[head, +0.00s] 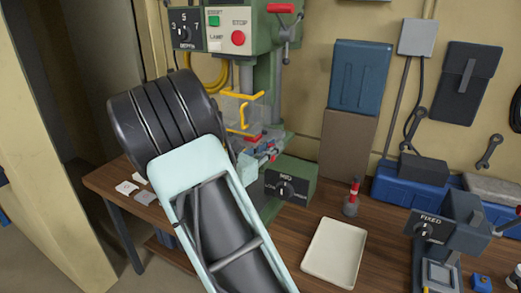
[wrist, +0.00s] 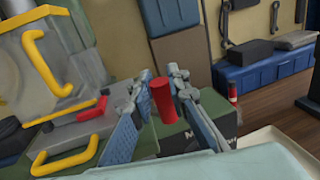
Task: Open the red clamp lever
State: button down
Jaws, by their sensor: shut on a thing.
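The red clamp lever shows in the wrist view as a red cylindrical grip (wrist: 162,100), standing nearly upright between my fingertips. My gripper (wrist: 161,86) is shut on this grip, with one finger on each side. In the head view my gripper (head: 264,153) is small and partly behind my arm, at the drill press, and the lever is hard to make out there.
A second red piece (wrist: 91,109) lies on the vise beside yellow handles (wrist: 47,62). A green MED box (head: 291,180) stands right of the press. A white tray (head: 334,252) and a red-and-grey post (head: 352,197) are on the bench (head: 300,215).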

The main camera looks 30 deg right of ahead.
jog(key=d, duration=0.2)
jog(key=d+b, duration=0.1)
jog(key=d, duration=0.1)
jog(key=w+d, duration=0.1)
jog(key=shift+d+b, duration=0.3)
jog(key=shift+d, duration=0.1)
jog(key=shift+a, duration=0.1)
dwell(1.1)
jog(key=c, duration=1.8)
grip_release()
jog(key=shift+c, duration=0.2)
jog(key=v, duration=1.2)
